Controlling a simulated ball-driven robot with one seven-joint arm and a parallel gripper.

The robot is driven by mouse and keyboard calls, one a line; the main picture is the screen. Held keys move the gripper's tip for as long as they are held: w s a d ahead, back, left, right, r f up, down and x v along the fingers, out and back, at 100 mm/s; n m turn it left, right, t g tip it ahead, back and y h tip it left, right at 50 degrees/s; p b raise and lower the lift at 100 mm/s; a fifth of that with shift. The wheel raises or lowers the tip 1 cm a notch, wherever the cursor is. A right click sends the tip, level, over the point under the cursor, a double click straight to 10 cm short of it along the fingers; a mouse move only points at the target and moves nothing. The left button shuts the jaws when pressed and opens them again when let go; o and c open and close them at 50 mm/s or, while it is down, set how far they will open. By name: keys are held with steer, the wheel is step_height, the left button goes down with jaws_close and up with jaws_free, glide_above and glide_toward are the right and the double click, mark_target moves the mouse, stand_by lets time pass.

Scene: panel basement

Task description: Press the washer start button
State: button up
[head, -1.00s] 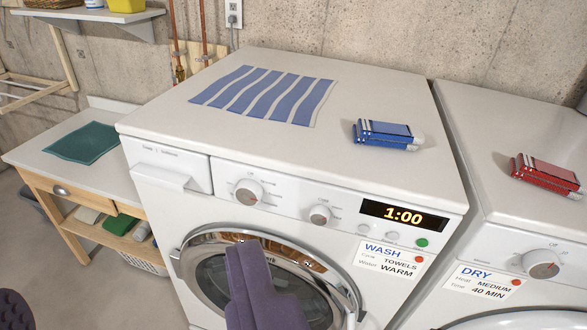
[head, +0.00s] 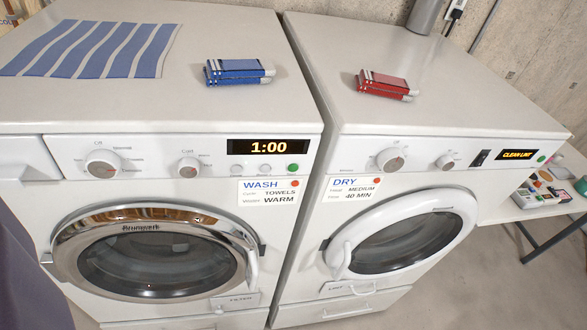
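The white washer (head: 150,105) stands at the left with its round door (head: 150,252) shut. Its display (head: 267,147) reads 1:00. A small green button (head: 293,168), the likely start button, sits below the right end of the display, with two pale buttons to its left. The cycle dial (head: 103,163) and a second dial (head: 188,167) are left of it. A smooth purple part, probably mine, fills the lower left edge and hides part of the washer front. No gripper fingertips show, and nothing touches the green button.
The dryer (head: 345,205) stands close at the right; its display (head: 516,154) reads CLEAN LINT. A striped cloth (head: 90,50), a blue bundle (head: 236,71) and a red bundle (head: 384,84) lie on top. A cluttered side table (head: 530,210) stands far right.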

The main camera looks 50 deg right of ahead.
jaws_close()
stand_by(1.5)
